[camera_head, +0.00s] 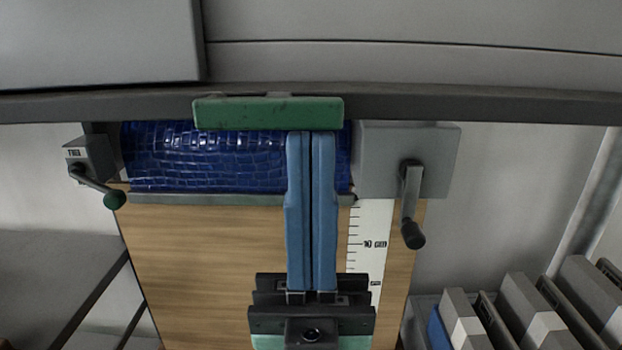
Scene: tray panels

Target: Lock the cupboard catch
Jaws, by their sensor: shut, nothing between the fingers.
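My gripper (311,138) has two long blue fingers, side by side and closed with nothing between them. Its tips reach up in the picture to the lower edge of a green bar (268,112); I cannot tell whether they touch it. A small grey box (92,155) at the left carries a short label, too small to read surely, and a lever with a green knob (115,199) hanging down to the right. A grey box (385,150) at the right carries a crank with a black grip (412,234) hanging down. I cannot tell which part is the cupboard catch.
A shiny blue textured roll (200,155) lies between the boxes, partly behind my fingers. Below it is a wooden panel (190,260) with a white centimetre scale (368,225). A dark rail (480,106) crosses above. Grey box-like items (530,300) stand lower right.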

